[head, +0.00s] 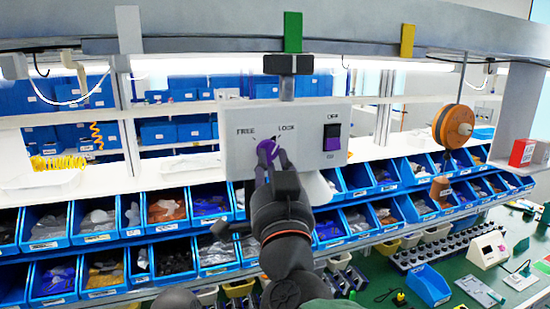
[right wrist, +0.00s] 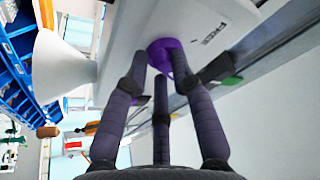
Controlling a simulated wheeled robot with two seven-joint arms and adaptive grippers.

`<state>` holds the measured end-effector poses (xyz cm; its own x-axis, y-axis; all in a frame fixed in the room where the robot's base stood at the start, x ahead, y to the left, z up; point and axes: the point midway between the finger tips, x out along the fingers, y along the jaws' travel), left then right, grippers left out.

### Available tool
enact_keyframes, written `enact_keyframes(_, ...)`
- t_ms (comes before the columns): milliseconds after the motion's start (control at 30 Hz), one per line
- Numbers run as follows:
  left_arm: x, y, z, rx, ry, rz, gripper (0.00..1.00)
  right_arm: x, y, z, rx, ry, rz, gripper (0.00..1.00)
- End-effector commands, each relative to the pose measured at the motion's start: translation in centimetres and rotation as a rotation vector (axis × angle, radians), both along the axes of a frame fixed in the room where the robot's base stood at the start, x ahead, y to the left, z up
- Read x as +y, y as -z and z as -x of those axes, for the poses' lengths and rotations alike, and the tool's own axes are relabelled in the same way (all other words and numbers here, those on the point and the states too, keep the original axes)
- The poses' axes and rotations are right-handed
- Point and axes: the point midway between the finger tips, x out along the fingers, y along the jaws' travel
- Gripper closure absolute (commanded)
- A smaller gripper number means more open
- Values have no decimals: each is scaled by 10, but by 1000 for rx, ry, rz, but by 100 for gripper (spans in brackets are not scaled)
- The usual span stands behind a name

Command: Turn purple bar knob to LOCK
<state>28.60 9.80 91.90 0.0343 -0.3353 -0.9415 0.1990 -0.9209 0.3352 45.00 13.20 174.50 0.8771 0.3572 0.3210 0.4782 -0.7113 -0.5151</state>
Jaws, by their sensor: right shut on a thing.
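The white panel (head: 232,158) hangs in front of the shelves, with the words FREE on its left and LOCK to the right of that. The purple bar knob (head: 267,148) sits below and between these words, largely hidden by my right gripper (head: 270,162). The gripper is shut on the knob. In the right wrist view the fingers (right wrist: 160,72) reach the purple knob (right wrist: 163,47) on the panel face, near the FREE label. I cannot tell exactly which way the knob's bar points. My left gripper is not in view.
A purple rocker switch (head: 332,138) marked OFF sits to the right on the same panel. A white cone (right wrist: 62,66) juts out beside the panel. Blue bins (head: 97,218) of parts line the shelf behind. An orange reel (head: 453,126) hangs at the right.

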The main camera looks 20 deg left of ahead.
Motion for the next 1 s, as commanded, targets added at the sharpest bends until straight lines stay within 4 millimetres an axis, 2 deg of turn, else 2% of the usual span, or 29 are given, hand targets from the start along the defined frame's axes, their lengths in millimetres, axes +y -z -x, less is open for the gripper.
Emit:
enact_keyframes(33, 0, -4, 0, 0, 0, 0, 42, -5, -16, 3, 0, 6, -47, 100)
enact_keyframes(400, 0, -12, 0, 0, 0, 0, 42, -4, -15, 3, 102, 7, -199, 100)
enact_keyframes(1000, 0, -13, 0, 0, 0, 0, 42, -4, -14, 3, 126, 6, -233, 100)
